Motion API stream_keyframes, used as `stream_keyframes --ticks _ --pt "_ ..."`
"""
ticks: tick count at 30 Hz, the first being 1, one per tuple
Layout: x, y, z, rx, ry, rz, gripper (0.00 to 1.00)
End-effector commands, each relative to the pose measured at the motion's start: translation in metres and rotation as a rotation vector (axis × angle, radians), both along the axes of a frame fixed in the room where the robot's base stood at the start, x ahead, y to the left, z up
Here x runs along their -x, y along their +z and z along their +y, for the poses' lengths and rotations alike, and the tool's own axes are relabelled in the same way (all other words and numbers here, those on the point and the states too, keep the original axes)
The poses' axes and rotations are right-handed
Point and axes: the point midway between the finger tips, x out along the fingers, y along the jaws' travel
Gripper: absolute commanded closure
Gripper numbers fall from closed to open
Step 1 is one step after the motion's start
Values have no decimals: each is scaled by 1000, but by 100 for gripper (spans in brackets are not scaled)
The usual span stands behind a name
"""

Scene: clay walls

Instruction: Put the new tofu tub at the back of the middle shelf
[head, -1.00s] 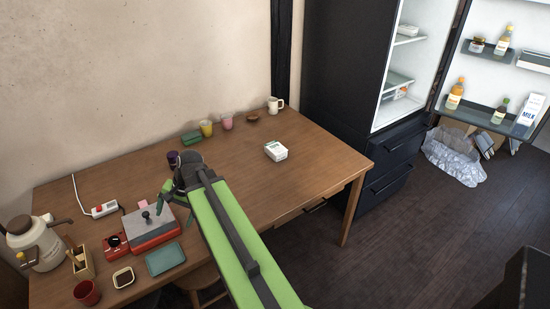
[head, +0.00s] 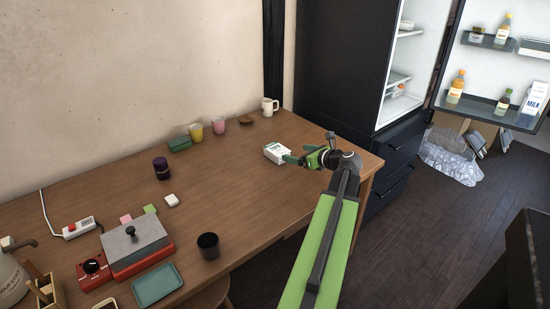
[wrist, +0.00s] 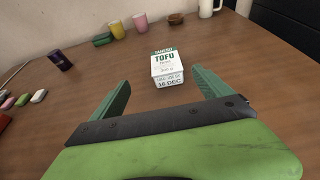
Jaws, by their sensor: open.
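The tofu tub (head: 275,152) is a small white box with green lettering on the wooden table; in the wrist view its label reads TOFU and 16 DEC (wrist: 167,67). My gripper (head: 292,159) is just to the right of the tub in the head view. In the wrist view its two green fingers (wrist: 160,88) are apart, with the tub ahead, around and just beyond the tips. My gripper is open and empty. The fridge (head: 345,60) stands open at the back right, and a shelf with a container (head: 397,82) shows inside; its depth is partly hidden by the fridge side.
The open fridge door (head: 500,60) holds bottles and a milk carton (head: 534,98). Cups (head: 218,124), a white mug (head: 269,106) and a green box (head: 179,144) stand along the table's back. A crumpled plastic bag (head: 450,157) lies on the floor.

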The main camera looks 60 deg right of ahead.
Motion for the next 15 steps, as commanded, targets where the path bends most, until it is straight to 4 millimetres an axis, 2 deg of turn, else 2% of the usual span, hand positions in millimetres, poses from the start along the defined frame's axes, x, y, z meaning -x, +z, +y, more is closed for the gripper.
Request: stream_keyframes --ticks 1,9,15 --pt "-10 -9 -6 0 0 0 11" --pt "-63 -33 -32 1 -11 2 11" --pt "-84 -39 -40 2 -15 3 11"
